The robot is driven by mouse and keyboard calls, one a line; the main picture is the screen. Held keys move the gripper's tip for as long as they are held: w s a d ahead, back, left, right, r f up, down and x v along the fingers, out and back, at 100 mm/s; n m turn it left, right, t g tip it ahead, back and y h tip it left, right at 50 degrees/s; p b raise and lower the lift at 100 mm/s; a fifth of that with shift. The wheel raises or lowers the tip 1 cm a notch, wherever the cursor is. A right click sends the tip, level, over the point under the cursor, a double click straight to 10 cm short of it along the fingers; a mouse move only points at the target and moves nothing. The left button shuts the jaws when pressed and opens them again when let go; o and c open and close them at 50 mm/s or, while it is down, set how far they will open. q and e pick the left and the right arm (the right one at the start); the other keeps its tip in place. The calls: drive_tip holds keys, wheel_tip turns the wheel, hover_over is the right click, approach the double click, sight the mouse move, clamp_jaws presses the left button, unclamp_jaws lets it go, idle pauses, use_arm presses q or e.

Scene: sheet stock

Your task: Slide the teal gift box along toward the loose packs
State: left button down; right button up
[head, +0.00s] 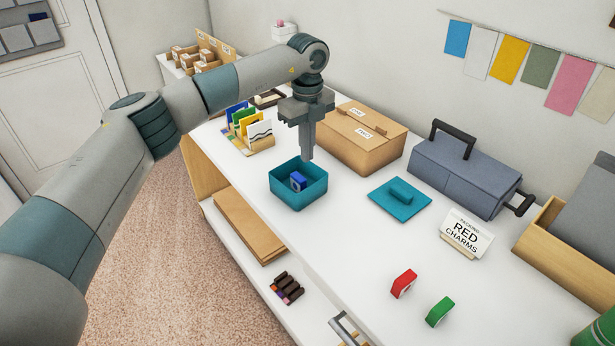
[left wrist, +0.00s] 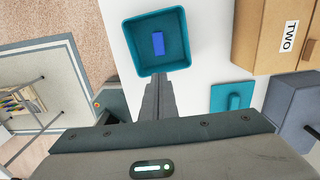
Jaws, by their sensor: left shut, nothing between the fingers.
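The open teal gift box (head: 284,201) stands on the white counter with a blue pack (head: 297,181) inside; the box also shows in the left wrist view (left wrist: 128,50). The loose packs, one red (head: 403,283) and one green (head: 440,311), stand on the counter at lower right in the head view. My left gripper (head: 307,156) is shut and empty, fingers pointing down at the box's far wall. In the left wrist view its fingertips (left wrist: 164,78) meet the box's edge; I cannot tell whether they touch. My right gripper is not in view.
A teal lid (head: 412,209) lies right of the box. A cardboard box (head: 365,150), a grey toolbox (head: 460,180) and a "RED CHARMS" sign (head: 466,233) stand behind. The counter (head: 345,240) between the gift box and the packs is clear.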

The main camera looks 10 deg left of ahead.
use_arm(q)
drive_tip(key=shift+f, duration=0.1)
